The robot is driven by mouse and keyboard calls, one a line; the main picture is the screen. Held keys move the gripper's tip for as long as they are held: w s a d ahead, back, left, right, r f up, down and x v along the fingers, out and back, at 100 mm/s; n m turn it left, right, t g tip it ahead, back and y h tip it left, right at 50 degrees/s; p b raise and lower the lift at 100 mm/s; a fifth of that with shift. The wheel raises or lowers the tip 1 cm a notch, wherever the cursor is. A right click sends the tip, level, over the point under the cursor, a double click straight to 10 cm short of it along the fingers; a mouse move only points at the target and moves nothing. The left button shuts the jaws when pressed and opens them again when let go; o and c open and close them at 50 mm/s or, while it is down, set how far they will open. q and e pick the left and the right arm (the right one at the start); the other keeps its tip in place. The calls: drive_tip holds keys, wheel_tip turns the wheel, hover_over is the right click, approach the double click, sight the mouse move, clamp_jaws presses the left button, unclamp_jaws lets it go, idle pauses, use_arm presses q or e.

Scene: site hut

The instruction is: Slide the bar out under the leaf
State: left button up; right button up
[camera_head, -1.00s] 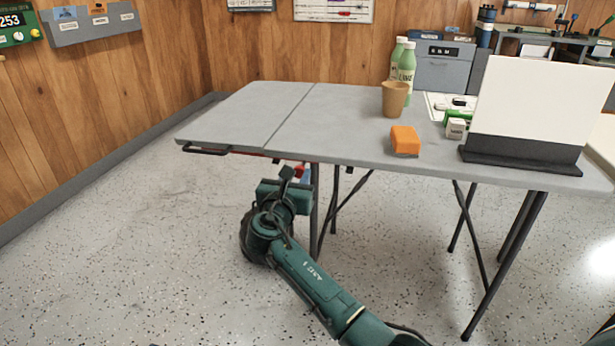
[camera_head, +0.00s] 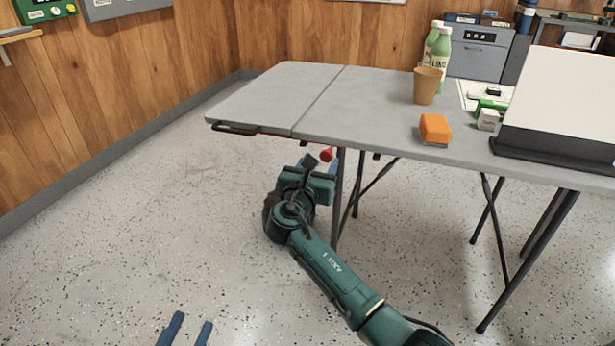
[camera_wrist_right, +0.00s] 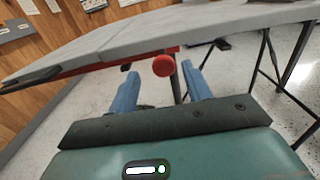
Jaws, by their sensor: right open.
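The grey leaf (camera_head: 270,95) is the left part of the folding table, level with the rest, with a seam between. A red bar (camera_wrist_right: 108,62) runs along under its edge in the right wrist view. A round red knob (camera_head: 326,156) hangs below the table near the seam; it also shows in the right wrist view (camera_wrist_right: 164,66). My right gripper (camera_head: 318,165) is open below the table edge. In the right wrist view the knob appears between its blue fingertips, without visible contact. My left gripper (camera_head: 187,328) is open and empty over the floor, low in the head view.
A black handle (camera_head: 236,128) sits at the leaf's front edge. Dark table legs (camera_head: 343,200) stand close to my right gripper. An orange block (camera_head: 434,130), a brown cup (camera_head: 427,86), green bottles (camera_head: 441,55) and a white board (camera_head: 560,95) stand on the table. Floor at left is clear.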

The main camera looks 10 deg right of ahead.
use_arm(q)
drive_tip(key=shift+s+a+f+n+g+y+p, duration=0.2)
drive_tip(key=shift+a+n+g+y+p, duration=0.25)
drive_tip(key=shift+g+p, duration=0.45)
drive_tip(key=shift+s+a+f+n+g+y+p, duration=0.2)
drive_tip(key=shift+a+n+g+y+p, duration=0.15)
drive_tip(key=shift+g+y+p, duration=0.55)
drive_tip(key=shift+s+a+f+n+g+y+p, duration=0.15)
drive_tip(key=shift+a+n+g+y+p, duration=0.3)
drive_tip(key=shift+p, duration=0.75)
use_arm(e)
drive_tip(key=v, duration=1.1)
drive_tip(key=shift+s+a, duration=0.2)
drive_tip(key=shift+a, duration=0.1)
use_arm(q)
drive_tip(key=shift+d, duration=0.1)
